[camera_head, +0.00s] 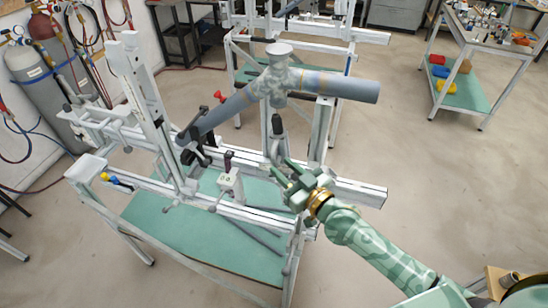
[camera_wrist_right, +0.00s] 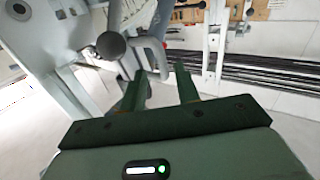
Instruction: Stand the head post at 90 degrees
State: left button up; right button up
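The frame jig carries a tall white slotted post (camera_head: 140,105) at the left; it leans in the head view, and I cannot tell its true angle or whether it is the head post. A grey-blue tube assembly (camera_head: 225,108) with a round cup on top spans the jig. My right gripper (camera_head: 279,174) is at the jig's right side, below the tubes, close to a grey curved bar (camera_head: 276,148). In the right wrist view its fingers (camera_wrist_right: 161,82) are apart with nothing clearly between them. The curved bar (camera_wrist_right: 153,55) shows just beyond the tips. My left gripper is out of view.
A black ball knob (camera_wrist_right: 110,45) is close to the left finger in the wrist view. Gas cylinders (camera_head: 45,90) stand at the left wall, and a parts cart (camera_head: 475,60) at the right.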

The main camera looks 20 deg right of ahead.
aim_at(275, 162)
jog(key=x, duration=0.4)
jog(key=shift+a, duration=0.2)
jog(key=shift+w, duration=0.3)
